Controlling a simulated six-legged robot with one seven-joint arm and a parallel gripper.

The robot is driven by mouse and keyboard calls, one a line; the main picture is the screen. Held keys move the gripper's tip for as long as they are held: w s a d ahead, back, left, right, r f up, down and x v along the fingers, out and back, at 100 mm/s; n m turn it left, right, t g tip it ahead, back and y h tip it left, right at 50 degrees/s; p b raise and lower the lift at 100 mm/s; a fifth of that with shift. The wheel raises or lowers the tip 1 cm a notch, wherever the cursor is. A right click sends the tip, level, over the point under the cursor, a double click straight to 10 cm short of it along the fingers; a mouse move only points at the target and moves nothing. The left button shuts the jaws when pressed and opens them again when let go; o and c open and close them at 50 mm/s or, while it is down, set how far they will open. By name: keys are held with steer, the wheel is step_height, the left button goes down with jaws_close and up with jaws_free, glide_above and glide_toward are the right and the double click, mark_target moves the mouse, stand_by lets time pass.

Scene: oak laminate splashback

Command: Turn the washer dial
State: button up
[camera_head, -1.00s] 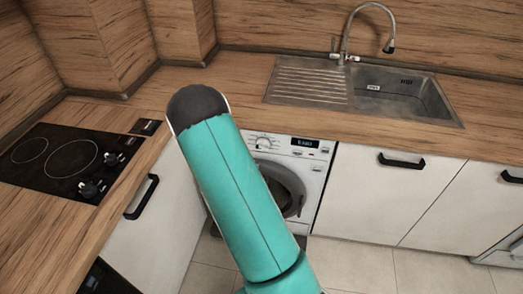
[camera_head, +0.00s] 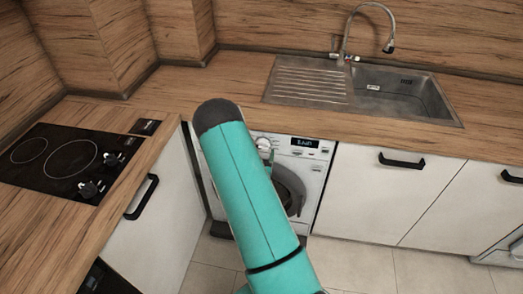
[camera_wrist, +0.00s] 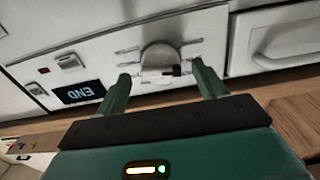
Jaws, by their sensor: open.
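The washer (camera_head: 308,172) is a white front-loader under the counter, its round door partly hidden by my teal arm in the head view. Its pale round dial (camera_head: 263,143) shows just right of my arm. In the wrist view, the picture is upside down and the dial (camera_wrist: 160,57) is near the top centre. My gripper (camera_wrist: 160,82) is open and empty. Its two green fingers point towards the dial, one to each side of it in the picture. They appear short of it, with no contact visible. The dial's turn angle is unclear.
The washer display (camera_wrist: 78,93) reads END, upside down, beside the dial. A wooden counter (camera_head: 225,85) runs above the washer, with a sink (camera_head: 405,97) to the right. A hob (camera_head: 60,160) is at the left. White cabinets (camera_head: 385,200) flank the washer.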

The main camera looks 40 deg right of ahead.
mark_target(262, 146)
steer(key=shift+x, duration=1.2)
steer(key=shift+c, duration=0.2)
steer(key=c, duration=0.9)
steer(key=shift+c, duration=0.2)
